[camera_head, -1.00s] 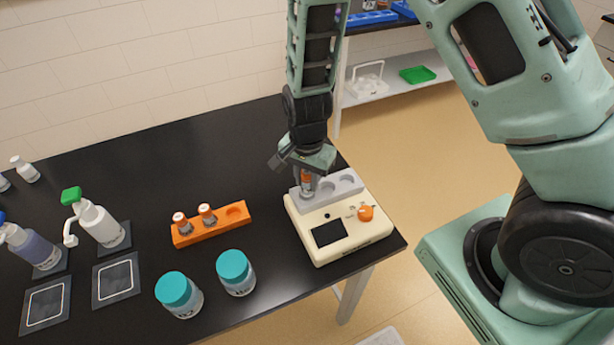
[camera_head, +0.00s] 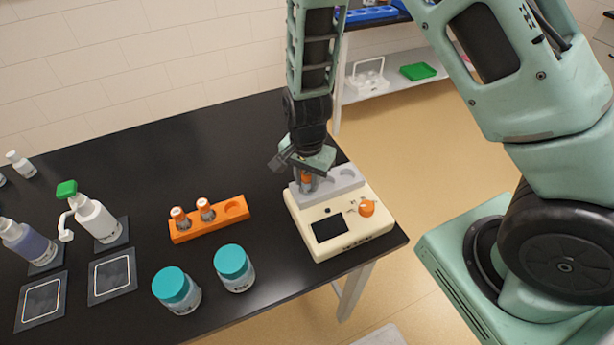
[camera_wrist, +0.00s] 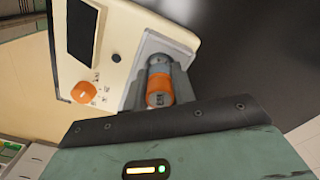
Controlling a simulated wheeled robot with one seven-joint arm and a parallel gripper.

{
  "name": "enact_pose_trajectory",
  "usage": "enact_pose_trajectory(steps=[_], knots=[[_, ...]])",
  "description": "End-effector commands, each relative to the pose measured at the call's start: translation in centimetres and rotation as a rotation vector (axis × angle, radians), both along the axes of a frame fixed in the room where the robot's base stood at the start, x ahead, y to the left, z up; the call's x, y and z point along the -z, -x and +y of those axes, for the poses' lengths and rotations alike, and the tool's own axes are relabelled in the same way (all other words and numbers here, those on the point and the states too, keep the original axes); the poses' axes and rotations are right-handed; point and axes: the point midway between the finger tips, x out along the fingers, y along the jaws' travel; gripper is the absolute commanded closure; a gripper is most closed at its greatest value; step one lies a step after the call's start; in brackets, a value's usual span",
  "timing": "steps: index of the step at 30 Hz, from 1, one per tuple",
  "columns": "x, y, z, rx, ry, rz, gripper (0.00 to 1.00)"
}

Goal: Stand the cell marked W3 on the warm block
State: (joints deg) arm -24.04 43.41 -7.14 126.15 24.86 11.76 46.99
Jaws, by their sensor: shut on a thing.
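My gripper (camera_head: 305,172) is shut on an orange-banded cell (camera_head: 306,184) at the left well of the grey block on the cream instrument. The cell also shows between the fingers in the wrist view (camera_wrist: 159,84). It looks upright, with its lower end at the well; I cannot tell whether it is fully seated. Its mark is too small to read. The grey block (camera_head: 343,181) sits on the back of the cream instrument (camera_head: 362,236), and its other wells look empty.
An orange rack (camera_head: 184,236) left of the instrument holds two similar cells and has an empty right well. Two teal-capped jars (camera_head: 234,263) stand in front of it. Pump bottles (camera_head: 95,219) and dark square pads (camera_head: 112,276) are farther left. The black table behind the rack is clear.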

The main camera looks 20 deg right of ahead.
Motion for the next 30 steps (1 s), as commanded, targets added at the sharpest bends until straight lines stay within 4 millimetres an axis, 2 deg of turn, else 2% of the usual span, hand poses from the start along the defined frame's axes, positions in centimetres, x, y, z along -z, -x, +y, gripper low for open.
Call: enact_pose_trajectory(steps=[10, 11, 13, 14, 19, 20, 21, 23, 30], knots=[[0.22, -0.03, 0.01, 0.000, -0.001, -0.001, 0.89], [0.22, -0.02, 0.00, 0.000, -0.001, -0.001, 0.71], [0.22, -0.02, 0.00, 0.000, -0.001, -0.001, 0.52], [0.22, -0.02, 0.00, 0.000, -0.001, -0.001, 0.48], [0.22, -0.02, 0.00, 0.000, -0.001, -0.001, 0.48], [0.23, -0.02, 0.01, 0.000, -0.001, -0.001, 0.46], [0.23, -0.02, 0.01, 0.000, -0.001, -0.001, 0.35], [0.23, -0.02, 0.01, 0.000, -0.001, -0.001, 0.19], [0.23, -0.02, 0.01, 0.000, -0.001, -0.001, 0.19]])
